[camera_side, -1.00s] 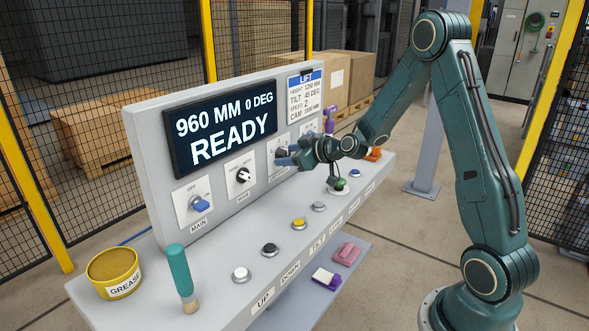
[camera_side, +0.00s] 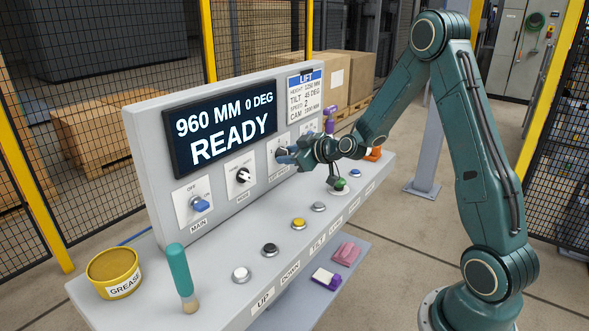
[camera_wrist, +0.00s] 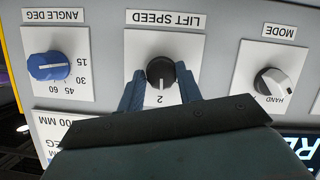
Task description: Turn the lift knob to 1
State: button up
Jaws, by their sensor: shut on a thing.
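The lift speed knob (camera_wrist: 160,72) is black with a white pointer line, on a white plate labelled LIFT SPEED (camera_wrist: 167,20) in the wrist view, which shows the panel upside down. The pointer line faces the number 2. My gripper (camera_wrist: 160,84) is shut on this knob, with one blue finger on each side. Other numbers on the plate are hidden by the fingers and gripper body. In the side view my gripper (camera_side: 285,155) is at the panel front and mostly covers the knob.
The blue angle knob (camera_wrist: 50,66) and the black-and-white mode knob (camera_wrist: 272,84) flank it. The display (camera_side: 220,122) reads 960 MM, 0 DEG, READY. A green-topped button (camera_side: 340,184) and several push buttons stand on the desk below. A grease tin (camera_side: 113,270) sits front left.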

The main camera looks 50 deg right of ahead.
jog(key=n+h, duration=0.1)
jog(key=n, duration=0.1)
jog(key=n+t+h, duration=0.1)
jog(key=n+h, duration=0.1)
jog(key=n, duration=0.1)
jog(key=a+f+n+h, duration=0.1)
jog(key=n, duration=0.2)
jog(key=shift+s+t, duration=0.1)
jog(key=shift+t, duration=0.2)
dwell(0.3)
jog(key=shift+h, duration=0.3)
jog(key=o, duration=0.9)
jog(key=shift+c, duration=0.2)
jog(key=shift+o, duration=0.3)
jog(key=shift+r, duration=0.15)
jog(key=shift+d, duration=0.1)
jog(key=shift+r, duration=0.1)
jog(key=v, duration=0.7)
jog(key=shift+s, duration=0.2)
